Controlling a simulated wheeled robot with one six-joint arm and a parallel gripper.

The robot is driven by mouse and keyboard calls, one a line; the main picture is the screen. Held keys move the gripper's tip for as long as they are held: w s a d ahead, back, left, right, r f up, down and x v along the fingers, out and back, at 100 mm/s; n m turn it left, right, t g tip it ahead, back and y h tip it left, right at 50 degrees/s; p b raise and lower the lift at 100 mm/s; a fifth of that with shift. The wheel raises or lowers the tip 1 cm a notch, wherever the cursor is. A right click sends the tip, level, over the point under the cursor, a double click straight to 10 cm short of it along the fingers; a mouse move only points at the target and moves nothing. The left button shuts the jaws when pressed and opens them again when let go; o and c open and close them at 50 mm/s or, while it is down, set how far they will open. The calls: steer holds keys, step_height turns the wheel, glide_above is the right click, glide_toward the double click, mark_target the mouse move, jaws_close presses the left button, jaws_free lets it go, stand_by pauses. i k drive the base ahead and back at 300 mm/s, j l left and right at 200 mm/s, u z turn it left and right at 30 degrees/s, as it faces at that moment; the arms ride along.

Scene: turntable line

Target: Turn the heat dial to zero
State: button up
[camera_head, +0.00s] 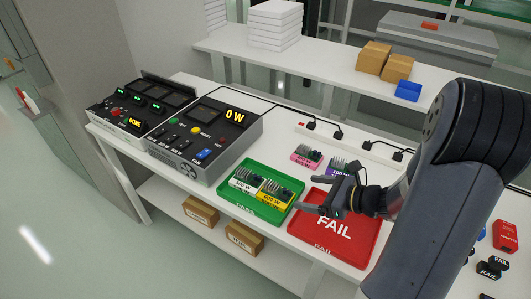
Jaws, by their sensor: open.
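No dial labelled as heat can be made out at this size. A black control unit (128,110) with small green readouts, a red round control (116,112) and a yellow "DONE" display stands at the table's left end. Beside it is a grey unit (205,145) with an "0 W" display (235,116), a yellow round control (196,130), a blue switch (204,154) and small dark controls on its front. My gripper (306,195) is open and empty, to the right of both units, above the neighbouring edges of the green and red trays. Its fingers point left.
A green tray (246,210) holds boards with yellow and white labels. A red "FAIL" tray (352,243) lies right of it. Pink (307,155) and purple (340,167) pieces and a power strip (350,143) lie behind. Cardboard boxes (199,212) sit on the lower shelf.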

mark_target(115, 111)
steer(key=u, duration=1.3)
